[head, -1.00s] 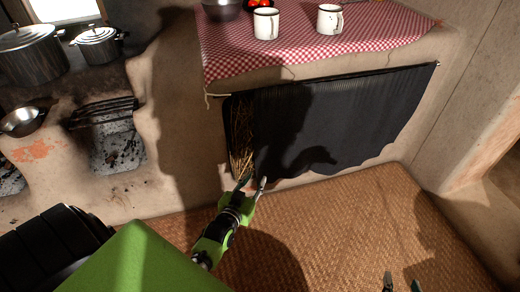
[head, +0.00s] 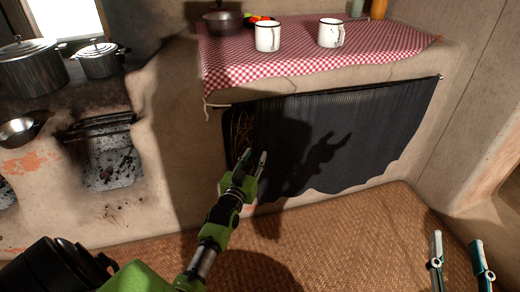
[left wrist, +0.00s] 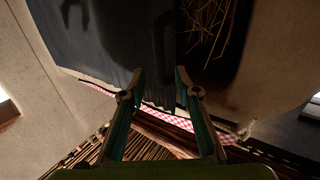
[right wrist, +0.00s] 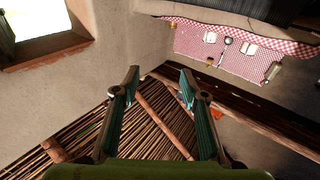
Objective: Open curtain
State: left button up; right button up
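The dark curtain (head: 355,135) hangs from a thin rod under the checked-cloth counter. It covers most of the opening; a narrow strip at its left end is uncovered and shows straw (head: 239,132). My left gripper (head: 252,157) is open in front of the curtain's left edge, low in the opening. In the left wrist view the curtain (left wrist: 115,40) fills the upper left, and its edge falls between the spread fingers of my left gripper (left wrist: 160,74). I cannot tell whether they touch it. My right gripper (head: 457,238) is open and empty at the lower right, away from the curtain.
White mugs (head: 267,37), a pot (head: 222,22) and bottles stand on the red checked cloth (head: 300,65) above. The mud stove with metal pots (head: 32,68) is at the left. A woven mat (head: 330,235) covers the clear floor in front.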

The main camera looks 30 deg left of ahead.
aim_at(259, 148)
pick_arm(q)
jog(key=b+x, duration=0.2)
jog(key=x, duration=0.4)
jog(key=shift+f, duration=0.1)
jog(key=shift+w, duration=0.1)
pick_arm(e)
jog(key=s+r+t+y, duration=0.2)
jog(key=s+r+t, duration=0.2)
jog(key=r, duration=0.6)
jog(key=shift+r+t, duration=0.2)
jog(key=shift+t, duration=0.8)
jog(key=shift+s+a, duration=0.1)
pick_arm(q)
grip_shut()
